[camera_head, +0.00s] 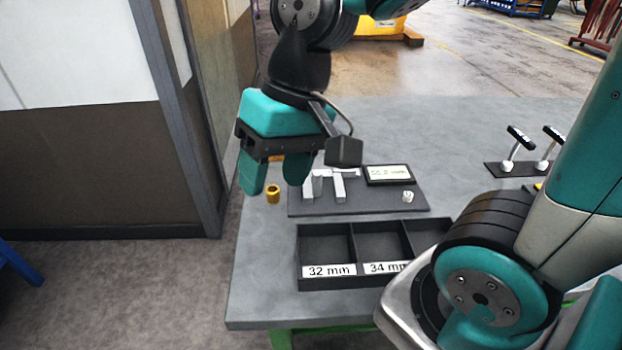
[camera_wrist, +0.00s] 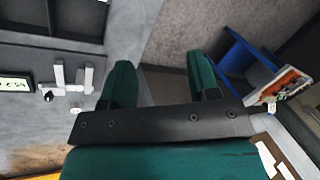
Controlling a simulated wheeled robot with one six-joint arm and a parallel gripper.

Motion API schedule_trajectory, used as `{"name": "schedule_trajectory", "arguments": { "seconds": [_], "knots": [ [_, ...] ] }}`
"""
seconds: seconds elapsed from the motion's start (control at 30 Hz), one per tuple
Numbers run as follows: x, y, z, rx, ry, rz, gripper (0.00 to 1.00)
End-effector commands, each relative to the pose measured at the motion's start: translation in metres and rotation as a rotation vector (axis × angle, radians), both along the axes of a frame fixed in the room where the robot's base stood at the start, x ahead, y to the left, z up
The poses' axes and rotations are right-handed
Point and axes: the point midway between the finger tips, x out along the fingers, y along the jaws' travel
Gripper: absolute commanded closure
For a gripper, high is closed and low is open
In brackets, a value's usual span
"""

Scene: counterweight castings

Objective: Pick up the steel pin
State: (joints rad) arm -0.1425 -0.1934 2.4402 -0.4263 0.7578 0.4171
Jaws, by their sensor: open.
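My gripper (camera_head: 273,186) is open and empty in the head view, fingers pointing down, at the left side of the grey table. In the wrist view its two fingers (camera_wrist: 160,62) stand apart with nothing between them. A flat dark gauge base (camera_head: 376,202) carries light-grey measuring jaws (camera_head: 340,187), right of my gripper. A short light-grey upright piece (camera_head: 317,183) stands by the left jaw. It may be the steel pin, but I cannot tell it surely from the gauge. The jaws also show in the wrist view (camera_wrist: 88,80).
A display (camera_head: 388,175) sits on the gauge. A black tray (camera_head: 350,228) with compartments labelled 32 mm and 34 mm lies in front. Two levers (camera_head: 508,164) (camera_head: 542,164) stand far right.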

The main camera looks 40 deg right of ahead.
Motion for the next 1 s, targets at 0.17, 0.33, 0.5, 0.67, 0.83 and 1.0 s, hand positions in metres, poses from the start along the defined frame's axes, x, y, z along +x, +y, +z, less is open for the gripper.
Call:
{"name": "schedule_trajectory", "arguments": {
  "seconds": [0.17,0.33,0.5,0.67,0.83,1.0],
  "knots": [
    [0.075,-0.072,-0.016,-0.022,0.191,-0.808,0.45],
    [0.12,-0.147,-0.031,-0.008,0.34,-1.516,0.45],
    [0.14,-0.2,-0.043,0.017,0.426,-1.973,0.45],
    [0.145,-0.218,-0.051,0.03,0.458,-2.143,0.45],
    [0.147,-0.214,-0.08,0.026,0.465,-2.159,0.45],
    [0.151,-0.208,-0.119,0.025,0.464,-2.155,0.45]
  ]
}}
